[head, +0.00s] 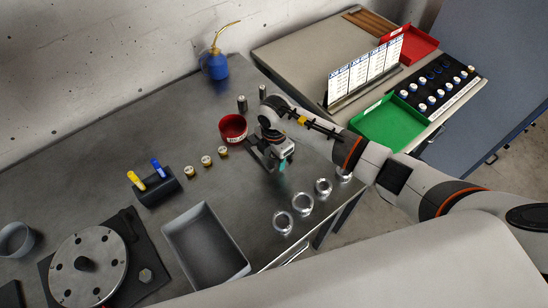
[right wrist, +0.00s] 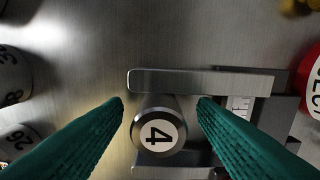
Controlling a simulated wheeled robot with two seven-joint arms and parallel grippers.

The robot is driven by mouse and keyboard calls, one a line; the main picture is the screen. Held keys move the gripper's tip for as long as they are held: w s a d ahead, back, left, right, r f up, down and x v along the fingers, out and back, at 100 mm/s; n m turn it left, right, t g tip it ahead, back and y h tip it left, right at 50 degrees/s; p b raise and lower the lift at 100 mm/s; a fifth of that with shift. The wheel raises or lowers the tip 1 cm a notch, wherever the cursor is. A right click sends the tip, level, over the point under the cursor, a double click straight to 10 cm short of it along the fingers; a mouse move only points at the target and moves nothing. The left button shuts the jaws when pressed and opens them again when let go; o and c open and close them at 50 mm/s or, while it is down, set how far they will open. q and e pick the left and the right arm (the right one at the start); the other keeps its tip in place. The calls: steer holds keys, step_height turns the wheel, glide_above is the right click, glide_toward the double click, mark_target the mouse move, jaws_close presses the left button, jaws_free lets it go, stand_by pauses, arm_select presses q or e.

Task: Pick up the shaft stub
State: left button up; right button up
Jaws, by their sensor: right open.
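The shaft stub appears to be the short steel cylinder with a round white label "4" (right wrist: 157,133) in the right wrist view. It stands between my right gripper's green fingertips (right wrist: 161,103), with a visible gap to the left finger; contact on the right side is hard to judge. It sits against a flat steel fixture (right wrist: 200,82) with bars and a small scale. In the head view my right gripper (head: 282,165) is low over this fixture (head: 257,158) and hides the stub. The right gripper is open. My left gripper is not in view.
A red bowl (head: 233,128) stands close beside the fixture. Two dark cylinders (head: 242,103) stand behind. Several steel rings (head: 302,203) lie near the table's front edge. A grey tray (head: 207,245), brass pieces (head: 206,161) and a rotor disc (head: 88,268) are to the left.

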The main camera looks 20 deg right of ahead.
jaws_close()
